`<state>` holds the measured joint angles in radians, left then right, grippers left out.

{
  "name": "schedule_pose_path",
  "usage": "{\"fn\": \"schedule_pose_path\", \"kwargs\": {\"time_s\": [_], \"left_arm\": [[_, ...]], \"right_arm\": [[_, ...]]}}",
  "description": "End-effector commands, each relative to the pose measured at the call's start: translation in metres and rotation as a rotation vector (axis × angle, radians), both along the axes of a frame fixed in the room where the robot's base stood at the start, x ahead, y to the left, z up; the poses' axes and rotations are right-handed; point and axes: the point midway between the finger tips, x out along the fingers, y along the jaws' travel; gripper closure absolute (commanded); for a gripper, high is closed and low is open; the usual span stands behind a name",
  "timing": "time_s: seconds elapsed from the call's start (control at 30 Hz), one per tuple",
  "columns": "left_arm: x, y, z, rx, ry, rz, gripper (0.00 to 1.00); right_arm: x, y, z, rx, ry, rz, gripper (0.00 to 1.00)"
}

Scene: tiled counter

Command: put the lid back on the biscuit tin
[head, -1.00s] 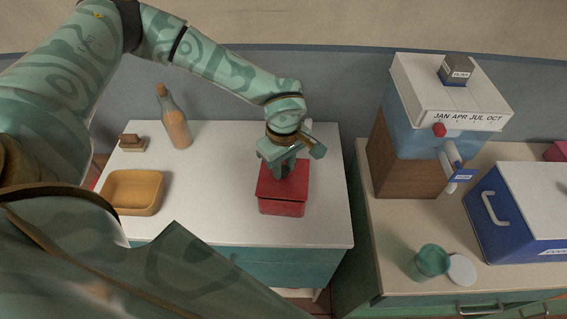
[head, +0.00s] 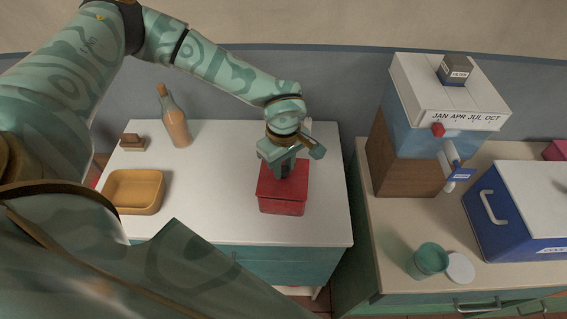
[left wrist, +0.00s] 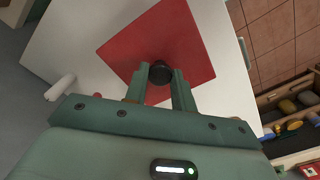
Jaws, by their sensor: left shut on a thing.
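The red biscuit tin (head: 282,206) stands on the white counter. Its red lid (head: 296,182) lies over the top of the tin, and I see no clear gap between them in the head view. My left gripper (head: 285,173) is above the lid, pointing down. In the left wrist view the left gripper (left wrist: 168,95) is shut on the lid's dark round knob (left wrist: 160,72), with the red lid (left wrist: 190,50) spread below it. The lid hides the inside of the tin. My right gripper is in neither view.
An orange tray (head: 135,207), a bottle (head: 174,118) and a small brown block (head: 132,142) stand on the left of the white counter (head: 215,190). Across a gap, the right counter holds a dispenser box (head: 400,165), a blue cooler (head: 515,225) and a green cup (head: 428,260).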

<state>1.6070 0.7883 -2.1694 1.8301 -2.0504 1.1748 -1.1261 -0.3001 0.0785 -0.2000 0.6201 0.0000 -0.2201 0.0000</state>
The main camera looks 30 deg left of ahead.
Motion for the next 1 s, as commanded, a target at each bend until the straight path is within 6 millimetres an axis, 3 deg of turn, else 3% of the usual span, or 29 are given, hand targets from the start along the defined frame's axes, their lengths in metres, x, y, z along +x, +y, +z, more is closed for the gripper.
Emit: {"fn": "schedule_pose_path", "kwargs": {"time_s": [0.93, 0.97, 1.0], "left_arm": [[-0.0002, 0.0000, -0.0007, 0.000, 0.000, -0.001, 0.97], [-0.0002, 0.0000, -0.0007, 0.000, 0.000, -0.001, 0.69], [-0.0002, 0.0000, -0.0007, 0.000, 0.000, -0.001, 0.58]], "right_arm": [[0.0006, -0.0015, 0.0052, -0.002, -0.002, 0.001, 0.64], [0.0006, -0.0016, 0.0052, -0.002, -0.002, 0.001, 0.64], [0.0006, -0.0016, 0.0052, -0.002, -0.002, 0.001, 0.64]]}}
